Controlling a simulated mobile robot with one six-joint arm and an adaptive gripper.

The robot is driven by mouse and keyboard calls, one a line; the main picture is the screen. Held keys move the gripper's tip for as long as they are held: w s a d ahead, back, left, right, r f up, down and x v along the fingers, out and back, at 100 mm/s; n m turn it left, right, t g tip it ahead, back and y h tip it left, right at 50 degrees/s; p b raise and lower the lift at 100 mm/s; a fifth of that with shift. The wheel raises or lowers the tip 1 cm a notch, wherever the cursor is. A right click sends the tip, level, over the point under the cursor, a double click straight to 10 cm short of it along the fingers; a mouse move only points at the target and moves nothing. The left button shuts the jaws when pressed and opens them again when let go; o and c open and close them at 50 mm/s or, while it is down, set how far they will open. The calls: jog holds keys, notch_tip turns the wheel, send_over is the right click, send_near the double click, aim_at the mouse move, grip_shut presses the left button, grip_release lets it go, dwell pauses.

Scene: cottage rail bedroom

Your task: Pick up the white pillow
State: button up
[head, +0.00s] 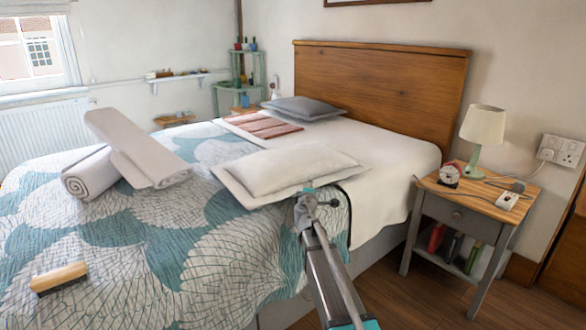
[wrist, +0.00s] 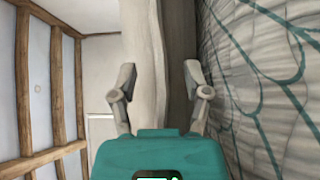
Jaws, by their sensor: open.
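The white pillow (head: 285,171) lies flat on the near right side of the bed, over the patterned quilt and white sheet. My gripper (head: 306,197) is at its front edge, low and close to the bed, and partly hides that edge. In the wrist view my gripper (wrist: 160,80) is open, with one finger on each side of the pillow's pale edge (wrist: 158,40). The quilt (wrist: 260,80) fills the right of that view. I cannot tell whether the fingers touch the pillow.
Rolled white towels (head: 125,160) and a wooden brush (head: 59,277) lie on the bed to the left. A grey pillow (head: 303,108) lies near the headboard (head: 375,85). A nightstand (head: 460,203) with a lamp (head: 484,135) and clock (head: 450,174) stands at right.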

dwell(0.3)
grip_shut()
jog(key=shift+r, duration=0.2)
dwell(0.4)
notch_tip(320, 180, up, 2)
jog(key=shift+p, duration=1.25)
jog(key=s+d+r+p, duration=0.2)
jog(key=s+r+p, duration=0.8)
jog(key=s, duration=0.4)
jog(key=shift+r+p, duration=0.3)
